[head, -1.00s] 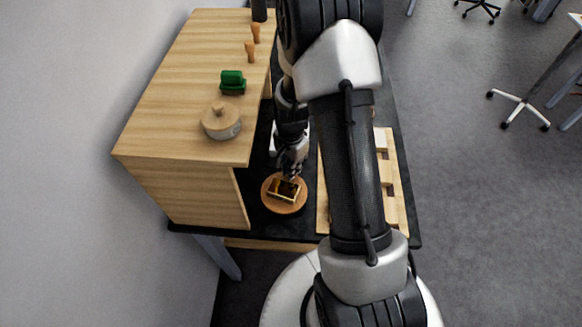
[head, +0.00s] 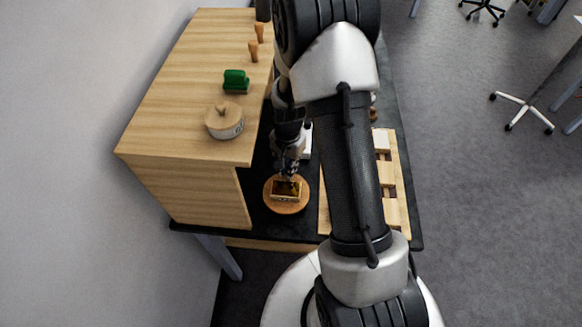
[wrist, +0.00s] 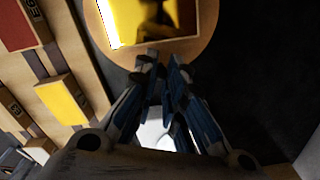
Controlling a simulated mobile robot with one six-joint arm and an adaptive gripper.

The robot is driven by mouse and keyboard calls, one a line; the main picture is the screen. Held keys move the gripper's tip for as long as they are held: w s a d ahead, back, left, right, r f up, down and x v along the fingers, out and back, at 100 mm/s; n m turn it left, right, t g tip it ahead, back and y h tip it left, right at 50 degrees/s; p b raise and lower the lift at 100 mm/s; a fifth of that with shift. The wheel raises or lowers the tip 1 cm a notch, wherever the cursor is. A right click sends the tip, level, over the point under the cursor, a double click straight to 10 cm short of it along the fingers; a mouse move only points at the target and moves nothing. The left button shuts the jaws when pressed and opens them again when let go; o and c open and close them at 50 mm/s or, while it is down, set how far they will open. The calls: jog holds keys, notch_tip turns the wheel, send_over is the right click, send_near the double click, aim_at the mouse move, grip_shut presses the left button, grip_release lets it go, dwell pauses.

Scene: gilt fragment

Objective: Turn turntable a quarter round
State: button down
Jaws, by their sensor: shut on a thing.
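The turntable (head: 287,208) is a round light-wood disc on the dark bench top, beside the open end of the wooden cabinet. A gold, shallow rectangular piece (head: 286,190) lies on it. In the wrist view the turntable's rim (wrist: 212,28) frames the shiny yellow piece (wrist: 125,22), which carries a dark reflection. My gripper (head: 289,176) points down at the far side of the disc. In the wrist view its fingertips (wrist: 162,60) are close together at the rim, shut on the turntable's edge. The exact contact is hidden by the fingers.
A wooden rack (head: 392,205) with coloured blocks (wrist: 62,98) stands right of the turntable, partly behind my arm. Dark bench shows between them.

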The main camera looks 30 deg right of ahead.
jog(key=c, duration=1.9)
grip_release()
notch_tip(320, 180, up, 12)
